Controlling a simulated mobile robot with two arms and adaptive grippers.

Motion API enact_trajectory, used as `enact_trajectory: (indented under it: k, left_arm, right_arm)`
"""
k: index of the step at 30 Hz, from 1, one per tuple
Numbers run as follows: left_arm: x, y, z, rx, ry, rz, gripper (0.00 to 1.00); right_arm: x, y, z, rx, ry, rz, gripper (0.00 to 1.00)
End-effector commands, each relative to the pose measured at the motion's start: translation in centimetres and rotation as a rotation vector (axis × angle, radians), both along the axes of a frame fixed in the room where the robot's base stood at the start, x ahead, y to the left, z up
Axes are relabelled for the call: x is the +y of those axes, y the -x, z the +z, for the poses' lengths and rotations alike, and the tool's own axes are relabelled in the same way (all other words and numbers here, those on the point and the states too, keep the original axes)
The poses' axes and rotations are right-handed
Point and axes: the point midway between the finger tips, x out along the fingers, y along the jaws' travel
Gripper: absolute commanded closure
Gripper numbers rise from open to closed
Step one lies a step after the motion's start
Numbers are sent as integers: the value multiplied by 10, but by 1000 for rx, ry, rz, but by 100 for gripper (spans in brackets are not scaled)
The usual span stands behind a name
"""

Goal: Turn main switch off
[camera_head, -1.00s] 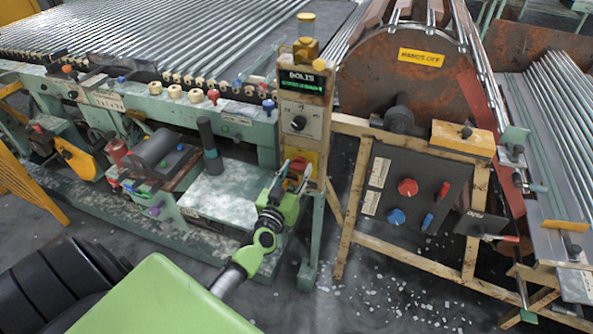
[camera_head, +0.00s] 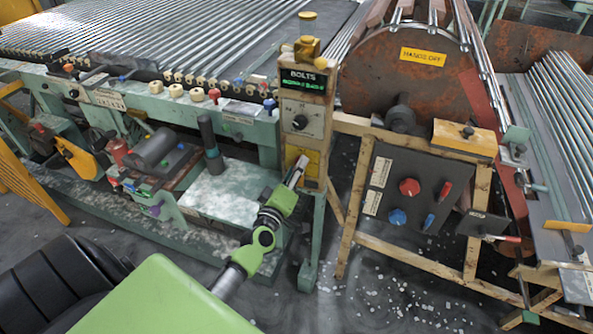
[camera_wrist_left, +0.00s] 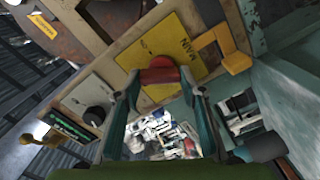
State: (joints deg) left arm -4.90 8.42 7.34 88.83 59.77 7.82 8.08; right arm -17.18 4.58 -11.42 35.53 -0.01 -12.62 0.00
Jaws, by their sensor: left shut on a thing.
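The main switch is a red handle (camera_wrist_left: 160,76) on a yellow plate (camera_wrist_left: 178,48) marked MAIN in the left wrist view. In the head view the yellow plate (camera_head: 310,157) is low on the wooden post, under the dial, and the red handle is hidden there. My left gripper (camera_head: 297,170) is at the plate, its arm coming up from below. In the left wrist view its two fingers (camera_wrist_left: 160,84) are shut on the red handle, one on each side. My right gripper is in neither view.
Above the plate are a black dial (camera_head: 300,122) and a BOLTS display (camera_head: 303,80). To the right, a dark panel (camera_head: 405,165) bears red and blue knobs. The green machine table (camera_head: 225,190) stands to the left.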

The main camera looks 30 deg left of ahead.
Motion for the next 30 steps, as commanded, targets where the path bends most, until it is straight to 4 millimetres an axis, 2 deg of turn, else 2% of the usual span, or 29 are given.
enact_trajectory:
  k: [15,30]
  left_arm:
    - [2,1,-3,-97,410,1,84]
    - [2,1,-3,-129,548,0,84]
  right_arm:
    - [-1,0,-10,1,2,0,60]
    - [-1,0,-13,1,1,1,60]
